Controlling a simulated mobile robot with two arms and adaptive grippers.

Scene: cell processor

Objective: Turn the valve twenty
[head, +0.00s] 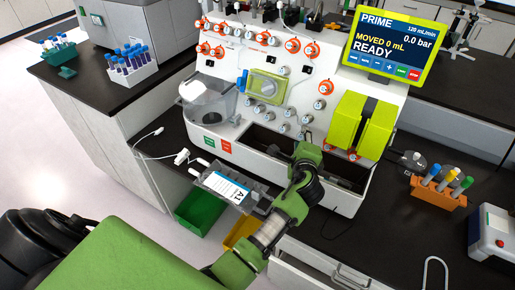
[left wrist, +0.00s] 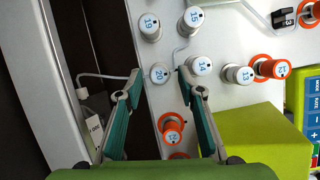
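Valve twenty (left wrist: 160,74) is a round white-capped knob marked 20, without an orange ring, on the white panel of the machine. My left gripper (left wrist: 158,82) is open, with one green-padded fingertip on each side of this knob in the left wrist view. Whether either finger touches the knob I cannot tell. In the head view my left gripper (head: 306,157) is at the lower front of the machine (head: 225,131), and it and the arm hide that part of the panel, so I cannot make out valve twenty there. My right gripper is not in view.
Knobs 19 (left wrist: 150,25), 14 (left wrist: 201,66), 15 (left wrist: 194,17) and orange-ringed 21 (left wrist: 172,131) sit close around. The right finger lies near knob 14. The screen (head: 390,45) reads PRIME, READY, MOVED 0 mL. A bag labelled A1 (head: 226,187) hangs in front.

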